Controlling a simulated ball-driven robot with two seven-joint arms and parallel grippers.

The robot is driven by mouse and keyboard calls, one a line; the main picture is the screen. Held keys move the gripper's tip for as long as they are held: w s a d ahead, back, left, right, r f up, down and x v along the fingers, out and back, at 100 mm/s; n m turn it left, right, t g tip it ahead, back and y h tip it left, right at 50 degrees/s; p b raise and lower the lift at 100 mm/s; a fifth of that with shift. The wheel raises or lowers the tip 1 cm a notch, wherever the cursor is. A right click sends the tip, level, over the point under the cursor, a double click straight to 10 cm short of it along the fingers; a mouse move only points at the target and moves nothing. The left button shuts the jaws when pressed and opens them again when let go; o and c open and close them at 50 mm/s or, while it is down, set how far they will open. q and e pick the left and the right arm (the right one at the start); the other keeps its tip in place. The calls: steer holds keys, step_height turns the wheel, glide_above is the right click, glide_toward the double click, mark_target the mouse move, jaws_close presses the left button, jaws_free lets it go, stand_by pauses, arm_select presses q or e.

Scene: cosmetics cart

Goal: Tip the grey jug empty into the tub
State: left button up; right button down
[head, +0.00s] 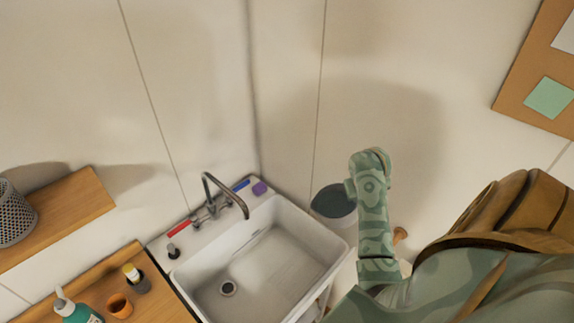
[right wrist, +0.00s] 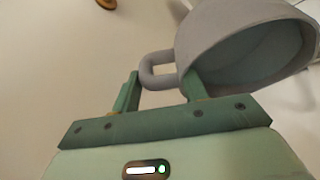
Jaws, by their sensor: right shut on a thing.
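The grey jug (right wrist: 235,40) is in the right wrist view, its wide mouth facing right and its loop handle at left. My right gripper (right wrist: 163,76) is shut on the handle. In the head view the jug (head: 334,203) shows partly behind my right arm, its dark mouth visible, just right of the sink's back right corner. I cannot make out any contents. My right gripper is hidden by the arm there. The white tub-like sink (head: 268,262) is left of the jug, its visible floor bare with a drain. My left gripper is not in view.
A faucet (head: 222,193) arches over the sink's back left edge. A red item (head: 179,229), a blue item (head: 241,185) and a purple sponge (head: 260,189) lie on the rim. A wooden counter (head: 168,305) with bottles and an orange cup (head: 120,306) stands left. Walls close the back.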

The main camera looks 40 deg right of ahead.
mark_target(352, 208)
steer(key=shift+w+a+r+g+h, duration=0.25)
steer(key=shift+w+a+r+h, duration=0.15)
steer(key=shift+r, duration=0.2)
steer(key=shift+w+a+r+g+h, duration=0.25)
steer(key=shift+a+r+h, duration=0.15)
steer(key=shift+a+r, duration=0.15)
steer(key=shift+w+a+r+n, duration=0.2)
steer(key=shift+r+n, duration=0.1)
steer(key=shift+w+a+r+g+h, duration=0.4)
steer(key=shift+w+a+r+h, duration=0.1)
steer(key=shift+a+r, duration=0.1)
stand_by(0.4)
steer(key=shift+w+a+r, duration=0.15)
steer(key=shift+a, duration=0.05)
steer(key=shift+w+a+r+h, duration=0.15)
steer(key=shift+a+r+h, duration=0.05)
steer(key=shift+h, duration=0.1)
steer(key=shift+w+a+r+g, duration=0.15)
steer(key=shift+a+r+g, duration=0.05)
steer(key=shift+g, duration=0.1)
steer(key=shift+w+a+r+n+g+h, duration=0.25)
steer(key=shift+w+a+r+g+h, duration=0.15)
steer(key=shift+w+a+r+h, duration=0.25)
steer(key=shift+w+a+r+n+g+h, duration=0.25)
steer(key=shift+w+a+r+g+h, duration=0.2)
steer(key=shift+a+r+h, duration=0.4)
stand_by(0.8)
